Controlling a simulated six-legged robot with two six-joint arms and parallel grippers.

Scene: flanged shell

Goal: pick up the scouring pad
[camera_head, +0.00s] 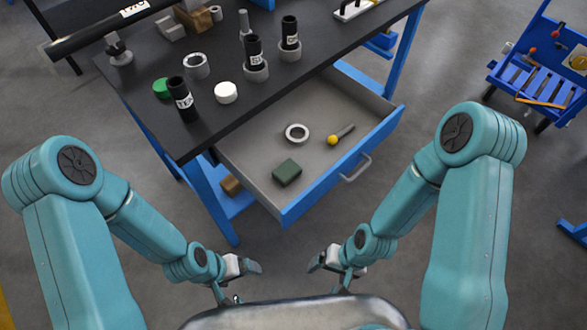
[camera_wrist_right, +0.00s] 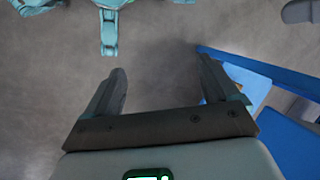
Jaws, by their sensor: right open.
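The scouring pad is the dark green block (camera_head: 287,173) lying in the open drawer (camera_head: 262,187), near its front left part. My right gripper (camera_head: 328,275) is below the drawer's front in the head view, apart from it, open and empty. In the right wrist view its two fingers (camera_wrist_right: 160,75) stand wide apart over grey floor, and the pad does not show there. My left gripper (camera_head: 238,280) is low in the head view, left of the right one. Its fingers look apart with nothing between them.
A white ring (camera_head: 297,133) and a yellow-ended tool (camera_head: 340,135) lie behind the pad in the drawer. The blue drawer front (camera_head: 335,178) has a grey handle (camera_head: 357,168). The black tabletop (camera_head: 140,92) above holds several cylinders. A blue cart (camera_head: 535,85) stands far right.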

